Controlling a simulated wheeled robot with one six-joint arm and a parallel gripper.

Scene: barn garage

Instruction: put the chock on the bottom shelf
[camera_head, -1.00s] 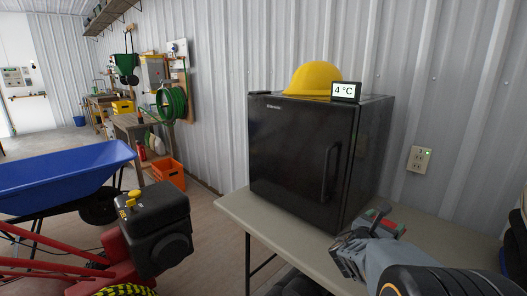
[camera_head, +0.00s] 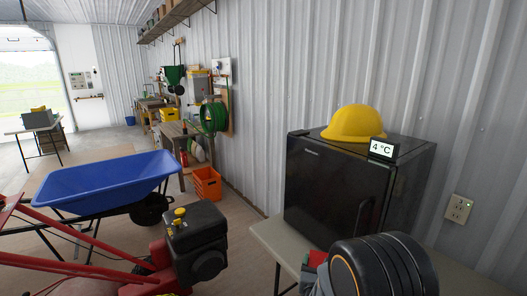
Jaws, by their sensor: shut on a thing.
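My gripper (camera_head: 315,265) is at the bottom right, in front of the black fridge. Only a red and grey part of it shows behind my dark wrist with its orange ring. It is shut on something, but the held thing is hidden. I cannot make out a chock anywhere in the view. A long wall shelf (camera_head: 172,17) runs high on the wall at the top left. I cannot tell which shelf is the bottom one; no low shelf shows clearly.
The black fridge (camera_head: 330,188), door shut, stands on a pale table (camera_head: 272,240) with a yellow hard hat (camera_head: 356,123) and a 4 °C display (camera_head: 382,149) on top. A blue wheelbarrow (camera_head: 105,183), a red machine with a black engine (camera_head: 198,235) and an orange crate (camera_head: 206,184) take up floor space left.

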